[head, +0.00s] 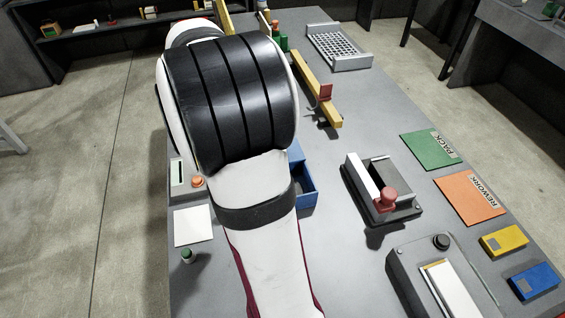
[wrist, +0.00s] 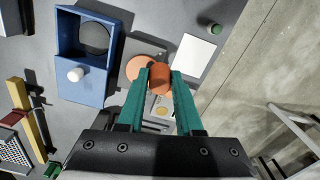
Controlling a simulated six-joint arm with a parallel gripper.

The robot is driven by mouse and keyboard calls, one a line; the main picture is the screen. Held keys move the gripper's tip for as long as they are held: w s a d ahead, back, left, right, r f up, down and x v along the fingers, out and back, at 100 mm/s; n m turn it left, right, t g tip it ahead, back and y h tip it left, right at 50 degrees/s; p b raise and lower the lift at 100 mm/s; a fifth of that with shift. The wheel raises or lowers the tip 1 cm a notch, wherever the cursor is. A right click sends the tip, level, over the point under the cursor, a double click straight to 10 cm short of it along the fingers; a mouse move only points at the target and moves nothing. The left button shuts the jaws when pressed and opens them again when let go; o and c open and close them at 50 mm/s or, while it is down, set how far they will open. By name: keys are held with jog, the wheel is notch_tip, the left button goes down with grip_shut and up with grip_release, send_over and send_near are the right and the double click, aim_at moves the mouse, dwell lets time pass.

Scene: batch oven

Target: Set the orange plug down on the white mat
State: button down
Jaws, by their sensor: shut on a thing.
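The orange plug (wrist: 161,78) is between the teal fingertips of my gripper (wrist: 160,82) in the wrist view, and the gripper is shut on it. The white mat (wrist: 186,55) lies flat and bare, just beyond the plug and to its right in that view. The mat (head: 194,226) also shows at the left edge of the table in the head view. There my arm hides the gripper. The plug's height above the surface is hard to tell.
A green plug (head: 187,256) stands near the mat, also seen in the wrist view (wrist: 215,29). A grey panel with a flat orange disc (wrist: 140,66) lies beside the held plug. A blue box (wrist: 68,35) with a white knob (wrist: 75,75) stands left of it.

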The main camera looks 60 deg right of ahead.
jog(key=w+a+r+n, duration=0.2)
jog(key=w+a, duration=0.1)
jog(key=a, duration=0.5)
jog(key=w+a+r+n, duration=0.2)
jog(key=w+a+n, duration=0.1)
jog(key=a, duration=0.5)
jog(key=m, duration=0.3)
send_over(193, 224)
notch_tip(193, 224, down, 16)
jog(key=shift+w, duration=0.1)
jog(key=shift+f, duration=0.15)
jog(key=shift+f, duration=3.3)
jog(key=shift+f, duration=0.55)
jog(key=c, duration=0.5)
grip_release()
